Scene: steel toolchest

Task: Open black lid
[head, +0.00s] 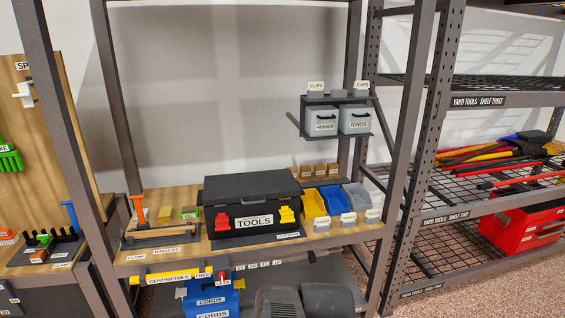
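The black lid (250,186) lies flat and closed on a black toolbox (255,233) labelled "TOOLS". The toolbox stands on a wooden shelf in the middle of the head view. A red latch (222,222) is on the left of its front and a yellow latch (288,215) on the right. I cannot tell whether the latches are fastened. My gripper is not in view.
Blue, yellow and grey bins (333,203) stand close to the toolbox's right. A clamp (138,212) and small blocks lie left. Grey boxes (354,120) hang above right. Steel uprights flank the shelf. Dark grey shapes (325,300) show at the bottom edge.

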